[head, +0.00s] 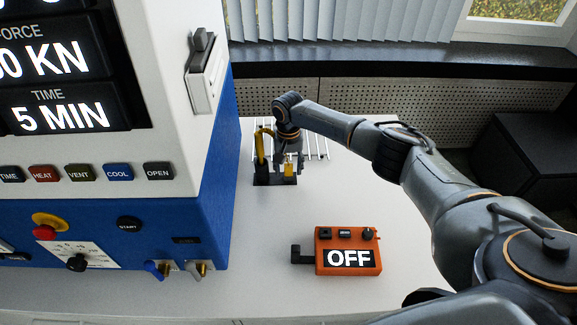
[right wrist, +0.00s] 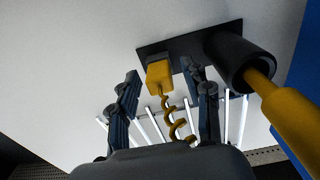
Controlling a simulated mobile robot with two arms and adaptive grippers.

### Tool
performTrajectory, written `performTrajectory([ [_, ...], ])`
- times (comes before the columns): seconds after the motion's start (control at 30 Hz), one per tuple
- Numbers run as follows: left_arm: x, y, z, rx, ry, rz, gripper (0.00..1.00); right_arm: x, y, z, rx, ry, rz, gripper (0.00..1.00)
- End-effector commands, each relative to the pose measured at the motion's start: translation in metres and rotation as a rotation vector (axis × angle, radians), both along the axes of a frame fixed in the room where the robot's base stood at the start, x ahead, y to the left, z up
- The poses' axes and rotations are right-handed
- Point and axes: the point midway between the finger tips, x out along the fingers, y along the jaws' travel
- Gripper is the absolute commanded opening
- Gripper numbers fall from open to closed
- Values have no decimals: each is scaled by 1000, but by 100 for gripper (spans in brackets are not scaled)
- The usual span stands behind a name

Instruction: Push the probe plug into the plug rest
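The yellow probe plug (right wrist: 159,75) sits at the black plug rest (right wrist: 184,45) on the bench, with its coiled yellow cable (right wrist: 176,125) trailing toward my wrist. In the head view the plug (head: 289,171) is small at the rest's right side; how deep it sits cannot be told. My right gripper (head: 288,163) points down over it. In the right wrist view its fingers stand apart on either side of the plug, with visible gaps. Beside the plug, a yellow probe handle (right wrist: 292,120) stands in a black round holder (right wrist: 236,60). My left gripper is out of view.
The blue and white press (head: 215,150) stands close on the left. A white rod rack (head: 315,147) is behind the rest. An orange box reading OFF (head: 348,258) lies nearer on the bench (head: 255,285). The bench between rest and box is clear.

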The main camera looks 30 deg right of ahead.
Motion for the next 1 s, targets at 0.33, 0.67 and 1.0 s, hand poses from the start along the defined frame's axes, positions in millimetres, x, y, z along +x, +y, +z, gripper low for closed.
performTrajectory([
  [0.33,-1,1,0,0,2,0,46,1,0,6,0,-1,0,50],
  [0.67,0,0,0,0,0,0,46,1,0,70,0,-4,1,50],
  [1.0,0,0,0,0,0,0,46,1,0,117,0,-1,-1,50],
])
